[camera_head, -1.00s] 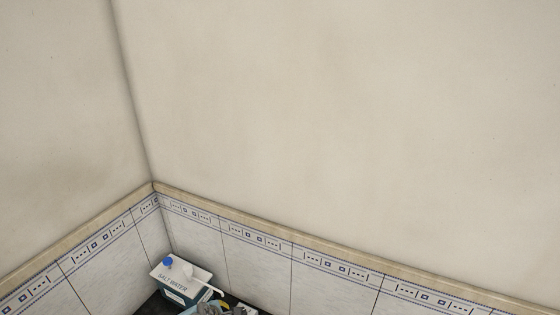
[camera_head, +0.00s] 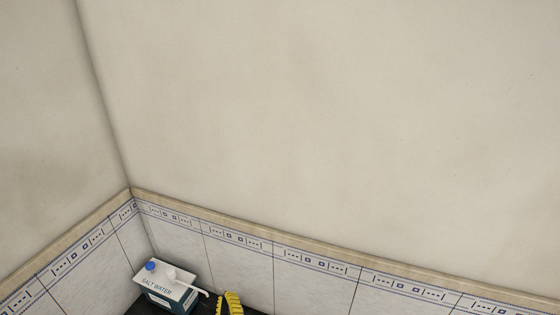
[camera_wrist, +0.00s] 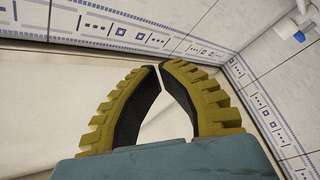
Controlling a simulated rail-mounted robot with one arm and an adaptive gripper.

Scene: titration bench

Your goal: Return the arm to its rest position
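My gripper shows in the wrist view (camera_wrist: 160,68) with two yellow ribbed fingers, dark on their inner sides. The fingertips come together with only a thin gap, and nothing is held between them. In the head view, a yellow finger of my gripper (camera_head: 231,302) rises at the bottom edge, just right of the salt water container. The rest of my arm is out of view there.
A salt water container (camera_head: 168,288) with a blue cap and white spout stands on a dark surface in the tiled corner. The tiled wall (camera_head: 240,262) runs behind it. Part of a white object with a blue part (camera_wrist: 299,36) shows at the wrist view's upper right.

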